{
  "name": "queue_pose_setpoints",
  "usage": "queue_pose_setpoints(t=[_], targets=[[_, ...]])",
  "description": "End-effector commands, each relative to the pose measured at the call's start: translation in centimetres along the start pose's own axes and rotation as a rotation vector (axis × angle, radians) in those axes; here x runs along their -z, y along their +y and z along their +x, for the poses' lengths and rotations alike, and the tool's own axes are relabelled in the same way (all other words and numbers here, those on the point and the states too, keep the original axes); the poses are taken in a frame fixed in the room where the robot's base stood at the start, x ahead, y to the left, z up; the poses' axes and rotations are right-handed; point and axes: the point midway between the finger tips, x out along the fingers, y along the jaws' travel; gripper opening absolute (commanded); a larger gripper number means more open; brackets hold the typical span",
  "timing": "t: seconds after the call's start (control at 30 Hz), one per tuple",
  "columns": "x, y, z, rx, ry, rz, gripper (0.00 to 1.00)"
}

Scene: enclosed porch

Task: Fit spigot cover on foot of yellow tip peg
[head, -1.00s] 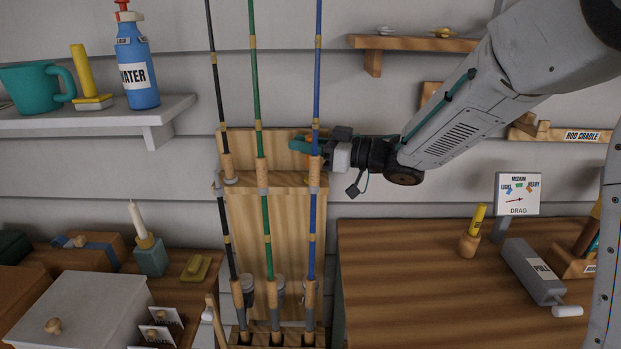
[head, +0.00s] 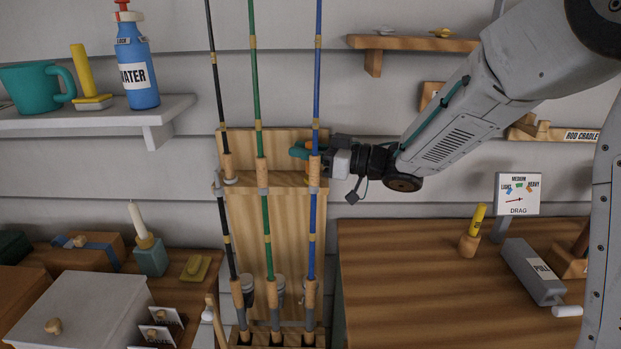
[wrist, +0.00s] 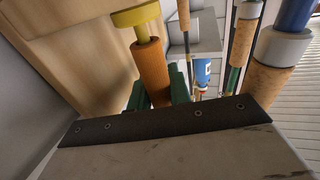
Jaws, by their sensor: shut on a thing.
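My gripper (head: 300,150) reaches in from the right, partly covered by the blue rod, near the wooden rack's backboard. In the wrist view its green fingers (wrist: 168,88) are closed around an orange-brown, cork-like cylinder, which looks like the spigot cover (wrist: 152,68). A yellow piece with a wide round flange, apparently the yellow tip peg (wrist: 137,18), stands at the cylinder's far end, its narrower neck meeting it. I cannot tell how deep the neck sits inside.
Black (head: 224,210), green (head: 266,220) and blue (head: 312,225) rods stand upright in the rack (head: 290,225), close to my gripper. A wooden table (head: 420,290) stands at right, with a drag gauge (head: 518,194). A small shelf (head: 415,43) is above my arm.

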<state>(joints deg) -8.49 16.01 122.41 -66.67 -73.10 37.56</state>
Motion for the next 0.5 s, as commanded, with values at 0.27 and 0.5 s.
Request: queue_pose_setpoints(t=[0.27,0.5], targets=[[-0.42,0.0,-0.02,0.0,0.0,0.0,0.0],[-0.76,-0.01,-0.03,0.0,0.001,0.001,0.0]])
